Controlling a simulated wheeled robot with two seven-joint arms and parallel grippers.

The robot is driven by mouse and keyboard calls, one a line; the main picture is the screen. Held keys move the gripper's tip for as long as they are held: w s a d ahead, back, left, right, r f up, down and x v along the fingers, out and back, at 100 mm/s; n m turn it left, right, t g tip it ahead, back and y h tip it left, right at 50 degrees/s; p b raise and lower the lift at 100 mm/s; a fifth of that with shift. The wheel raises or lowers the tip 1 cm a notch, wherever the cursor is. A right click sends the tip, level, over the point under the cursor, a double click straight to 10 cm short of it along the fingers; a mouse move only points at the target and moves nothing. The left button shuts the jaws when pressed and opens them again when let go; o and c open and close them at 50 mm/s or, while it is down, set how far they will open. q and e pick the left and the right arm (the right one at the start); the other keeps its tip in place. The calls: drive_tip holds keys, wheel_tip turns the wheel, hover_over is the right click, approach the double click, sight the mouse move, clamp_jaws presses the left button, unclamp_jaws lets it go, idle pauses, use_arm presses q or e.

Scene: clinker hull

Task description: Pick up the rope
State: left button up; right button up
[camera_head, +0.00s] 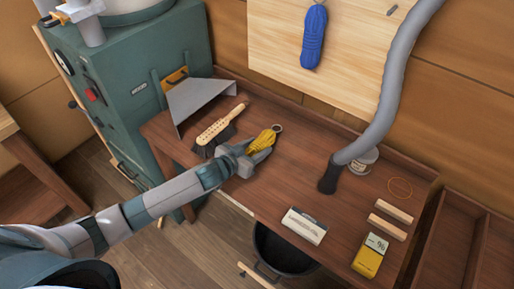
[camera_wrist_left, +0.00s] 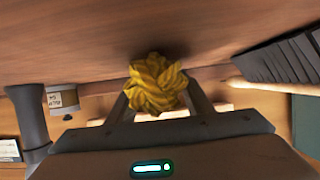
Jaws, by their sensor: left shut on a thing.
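The yellow rope (camera_head: 262,139) is a small twisted bundle with a ring at its far end, over the left part of the wooden bench. My left gripper (camera_head: 258,153) is shut on the rope's near end. In the left wrist view the rope (camera_wrist_left: 157,84) shows end-on between the two fingers (camera_wrist_left: 158,103). I cannot tell whether the rope still touches the bench top. A blue rope bundle (camera_head: 314,37) hangs on the pale board at the back. My right gripper is not in view.
A wooden brush (camera_head: 222,124) and a grey metal dustpan (camera_head: 201,99) lie left of the rope. A grey hose (camera_head: 385,115) stands on the bench to the right. A yellow meter (camera_head: 370,257) and wooden blocks (camera_head: 394,210) lie at the right. A black bucket (camera_head: 283,251) is below the front edge.

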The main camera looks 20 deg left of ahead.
sight(267, 136)
use_arm(q)
drive_tip(key=shift+r, duration=0.55)
drive_tip(key=r+b, duration=0.1)
drive_tip(key=r, duration=0.2)
drive_tip(key=shift+s+d+b, duration=0.1)
drive_tip(key=shift+d+b, duration=0.3)
drive_tip(key=s+d+r+b, duration=0.1)
drive_tip(key=s+d+r, duration=0.1)
drive_tip(key=d, duration=0.3)
drive_tip(key=s+d+r+b, duration=0.1)
drive_tip(key=s+d+r, duration=0.1)
drive_tip(key=d+r, duration=0.3)
drive_tip(key=shift+s+b, duration=0.3)
drive_tip(key=shift+b, duration=0.05)
drive_tip(key=shift+a, duration=0.1)
